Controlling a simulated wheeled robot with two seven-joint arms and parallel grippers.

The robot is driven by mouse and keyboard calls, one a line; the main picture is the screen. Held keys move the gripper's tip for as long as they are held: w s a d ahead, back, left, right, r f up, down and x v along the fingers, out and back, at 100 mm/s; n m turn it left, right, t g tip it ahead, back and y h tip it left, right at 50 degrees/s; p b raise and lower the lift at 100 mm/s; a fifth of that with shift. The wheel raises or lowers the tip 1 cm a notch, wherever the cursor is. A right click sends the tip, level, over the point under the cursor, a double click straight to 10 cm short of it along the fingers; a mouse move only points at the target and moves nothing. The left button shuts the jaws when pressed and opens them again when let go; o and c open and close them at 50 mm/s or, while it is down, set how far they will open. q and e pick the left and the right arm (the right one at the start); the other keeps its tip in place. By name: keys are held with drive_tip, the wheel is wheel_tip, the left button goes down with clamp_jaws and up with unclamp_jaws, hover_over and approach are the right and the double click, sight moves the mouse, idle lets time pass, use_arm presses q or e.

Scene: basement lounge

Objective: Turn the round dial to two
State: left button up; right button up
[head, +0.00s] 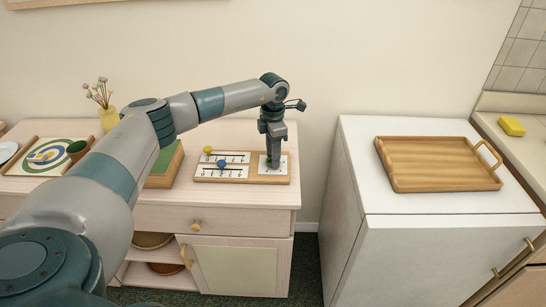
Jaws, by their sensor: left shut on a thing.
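A wooden board with white panels (242,181) lies on the pale wooden cabinet. It carries two scales with slider knobs, one yellow (207,149) and one blue (221,164). On its right end is a square white panel (281,171) with the round dial, which my gripper mostly hides; a bit of green shows there. My left gripper (273,161) points straight down over this panel and is shut on the dial. The dial's pointer and the number it faces cannot be read. My right gripper is not in view.
A green-topped wooden box (165,165) stands left of the board. A wooden tray (437,165) lies on the white cabinet at right, across a gap.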

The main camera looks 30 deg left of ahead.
use_arm(q)
drive_tip(key=shift+r, duration=0.1)
drive_tip(key=o, duration=1)
drive_tip(key=shift+o, duration=0.2)
drive_tip(key=shift+r, duration=0.55)
wheel_tip(320, 180, up, 16)
drive_tip(key=b, duration=0.3)
drive_tip(key=shift+r+b, duration=0.15)
drive_tip(key=shift+b, duration=0.25)
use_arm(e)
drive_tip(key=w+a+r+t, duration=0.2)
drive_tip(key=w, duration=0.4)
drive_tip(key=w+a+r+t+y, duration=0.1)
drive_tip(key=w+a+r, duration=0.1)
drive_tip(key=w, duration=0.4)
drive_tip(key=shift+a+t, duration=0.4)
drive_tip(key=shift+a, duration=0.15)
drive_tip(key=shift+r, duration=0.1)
